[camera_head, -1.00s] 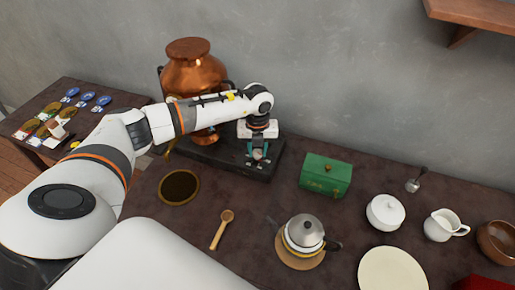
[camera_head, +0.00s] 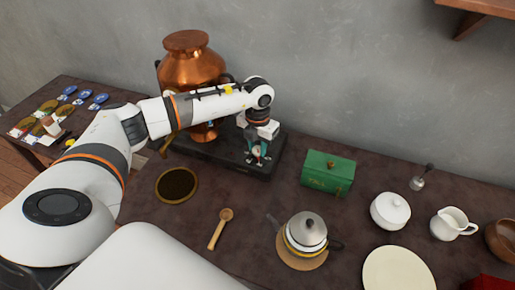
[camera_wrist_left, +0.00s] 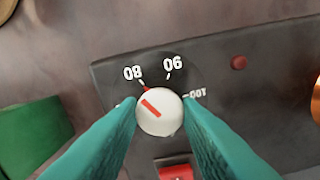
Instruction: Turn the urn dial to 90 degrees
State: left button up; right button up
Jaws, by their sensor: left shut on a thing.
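The copper urn (camera_head: 190,68) stands on a dark base (camera_head: 205,150) at the back of the table. My left gripper (camera_head: 257,158) reaches down to the right end of that base. In the left wrist view, its teal fingers (camera_wrist_left: 160,112) are shut on the white round dial (camera_wrist_left: 159,122), one on each side. The dial's red line points up and left, towards the side of the 80 mark (camera_wrist_left: 132,72). The 90 mark (camera_wrist_left: 172,63) and the 100 mark (camera_wrist_left: 197,93) lie further right. A label left of the 80 is mostly hidden by a finger. My right gripper is not in view.
A red switch (camera_wrist_left: 176,172) and a red round light (camera_wrist_left: 238,62) are on the base near the dial. A green tin (camera_head: 327,172) stands just right of the base. A teapot (camera_head: 306,232), wooden spoon (camera_head: 220,228) and white bowl (camera_head: 390,211) are further forward.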

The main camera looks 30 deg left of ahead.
aim_at(258, 149)
pick_arm(q)
jog(key=m+b, duration=0.3)
jog(key=m, duration=0.3)
jog(key=m+b, duration=0.1)
jog(key=m, duration=0.3)
jog(key=shift+b, duration=0.35)
jog(key=shift+m+b, duration=0.3)
jog(key=shift+m, duration=0.8)
jog(key=shift+r, duration=0.1)
jog(key=o, duration=1)
jog(key=shift+c, duration=0.2)
notch_tip(258, 149, up, 12)
jog(key=shift+b, duration=0.3)
